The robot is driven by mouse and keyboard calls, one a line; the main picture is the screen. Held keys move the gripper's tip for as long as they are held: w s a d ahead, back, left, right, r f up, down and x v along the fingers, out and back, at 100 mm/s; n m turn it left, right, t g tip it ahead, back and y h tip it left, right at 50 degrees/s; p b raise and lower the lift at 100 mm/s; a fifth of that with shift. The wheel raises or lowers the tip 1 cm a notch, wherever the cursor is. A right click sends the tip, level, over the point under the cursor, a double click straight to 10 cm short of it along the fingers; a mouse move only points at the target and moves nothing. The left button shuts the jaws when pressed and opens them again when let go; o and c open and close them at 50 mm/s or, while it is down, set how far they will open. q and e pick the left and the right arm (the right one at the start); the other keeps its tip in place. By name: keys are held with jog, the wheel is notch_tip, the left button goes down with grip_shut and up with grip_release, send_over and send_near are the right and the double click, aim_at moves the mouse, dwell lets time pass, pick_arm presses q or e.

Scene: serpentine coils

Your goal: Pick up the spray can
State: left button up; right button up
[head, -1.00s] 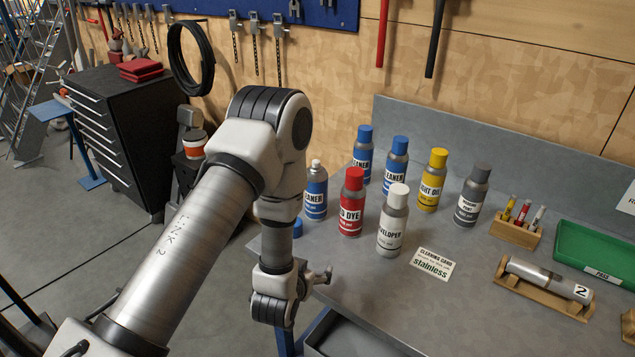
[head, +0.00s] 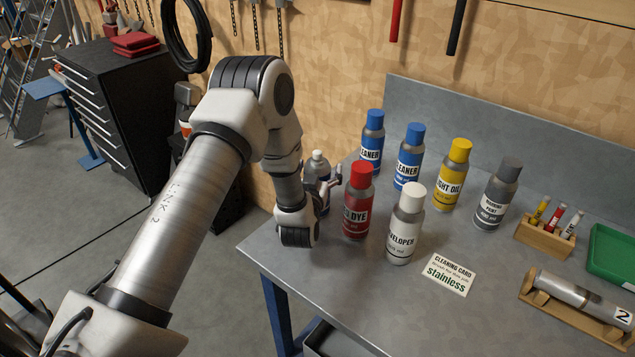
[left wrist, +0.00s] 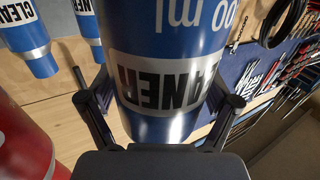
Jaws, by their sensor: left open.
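A blue-and-silver cleaner spray can (head: 318,166) with a white nozzle and no cap stands upright at the bench's left, partly hidden by my arm. My left gripper (head: 329,180) is low beside it, its fingers partly hidden. In the left wrist view, the cleaner can (left wrist: 165,35) fills the middle, upside down in the picture, between the spread fingers of my open left gripper (left wrist: 160,103). I cannot tell whether either finger touches it. My right gripper is not in view.
A red dye can (head: 358,205) stands close right of the gripper, with a white-capped developer can (head: 405,232) beyond. Two blue-capped cleaner cans (head: 370,140) (head: 409,160) stand behind. A cleaning card (head: 447,274) lies in front; bare bench lies left of it.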

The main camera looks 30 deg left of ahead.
pick_arm(q)
jog(key=shift+w+a, duration=0.1)
jog(key=shift+w, duration=0.05)
jog(key=c, duration=1.5)
